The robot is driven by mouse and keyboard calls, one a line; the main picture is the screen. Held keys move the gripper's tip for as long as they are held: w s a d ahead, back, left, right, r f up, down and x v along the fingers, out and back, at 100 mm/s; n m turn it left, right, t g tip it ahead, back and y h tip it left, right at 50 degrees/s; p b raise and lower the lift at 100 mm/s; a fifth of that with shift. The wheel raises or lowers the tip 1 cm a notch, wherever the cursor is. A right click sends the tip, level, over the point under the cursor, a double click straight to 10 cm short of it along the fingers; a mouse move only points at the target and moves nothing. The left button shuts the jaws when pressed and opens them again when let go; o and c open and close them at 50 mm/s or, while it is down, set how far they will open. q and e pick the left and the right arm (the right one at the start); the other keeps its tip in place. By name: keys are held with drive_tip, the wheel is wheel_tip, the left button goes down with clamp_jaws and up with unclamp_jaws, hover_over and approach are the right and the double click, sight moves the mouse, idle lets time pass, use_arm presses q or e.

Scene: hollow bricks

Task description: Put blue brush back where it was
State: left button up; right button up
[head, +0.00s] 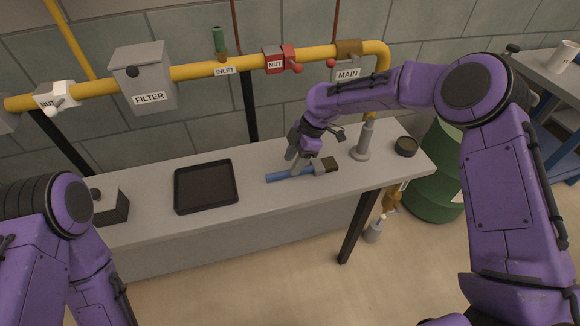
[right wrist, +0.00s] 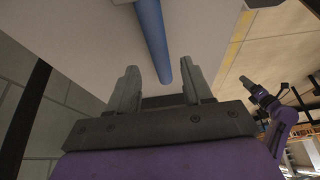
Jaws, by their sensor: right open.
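The blue brush (head: 285,175) lies on the grey bench, its blue handle to the left and its dark head to the right.
A black tray (head: 205,209) lies left of the brush. A dark box (head: 112,209) stands further left. A grey post (head: 362,143) and a round dark dish (head: 406,146) stand to the right. A yellow pipe (head: 195,72) with valves runs behind the bench. A green barrel (head: 435,190) stands beyond its right end.

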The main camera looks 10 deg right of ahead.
drive_tip(key=v, duration=0.9)
drive_tip(key=shift+r+b, duration=0.15)
drive_tip(key=shift+b, duration=0.3)
